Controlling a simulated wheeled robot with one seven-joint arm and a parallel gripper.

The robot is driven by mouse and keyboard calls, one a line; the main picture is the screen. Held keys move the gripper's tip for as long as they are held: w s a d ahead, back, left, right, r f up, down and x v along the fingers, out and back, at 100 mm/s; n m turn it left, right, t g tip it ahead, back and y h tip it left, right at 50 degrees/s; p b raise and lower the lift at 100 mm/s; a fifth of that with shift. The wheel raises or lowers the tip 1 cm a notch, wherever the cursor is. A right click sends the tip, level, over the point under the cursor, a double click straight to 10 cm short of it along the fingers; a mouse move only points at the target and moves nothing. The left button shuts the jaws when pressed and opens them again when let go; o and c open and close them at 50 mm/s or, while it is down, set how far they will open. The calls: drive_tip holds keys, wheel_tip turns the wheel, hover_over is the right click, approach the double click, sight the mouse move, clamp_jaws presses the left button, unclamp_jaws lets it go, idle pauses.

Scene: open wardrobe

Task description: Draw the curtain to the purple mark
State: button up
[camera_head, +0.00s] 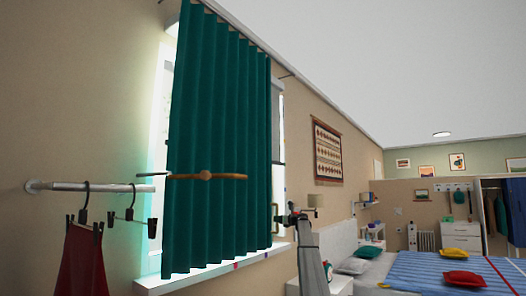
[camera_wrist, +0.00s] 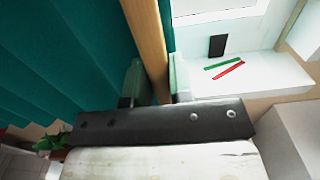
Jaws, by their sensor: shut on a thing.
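The teal curtain (camera_head: 215,140) hangs in folds over most of the window, from a rod near the ceiling down to the sill. My gripper (camera_head: 280,217) is at the curtain's right edge in the head view. In the wrist view my gripper (camera_wrist: 157,82) is shut on a tan wooden bar (camera_wrist: 148,40), one finger on each side. The bar runs along the edge of the curtain (camera_wrist: 60,60). A small red mark (camera_head: 236,266) and a blue mark (camera_head: 266,256) show on the sill. I cannot make out a purple mark.
At the left, a wall rail (camera_head: 90,187) holds clip hangers and a red cloth (camera_head: 83,262). A brown wooden piece (camera_head: 206,176) shows before the curtain. A bed (camera_head: 420,272) stands right.

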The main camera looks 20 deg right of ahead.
drive_tip(key=w+d, duration=0.2)
drive_tip(key=d, duration=0.1)
drive_tip(key=shift+w, duration=0.15)
idle(0.4)
drive_tip(key=o, duration=1)
drive_tip(key=shift+c, duration=0.2)
drive_tip(key=shift+d, duration=0.1)
drive_tip(key=v, duration=0.8)
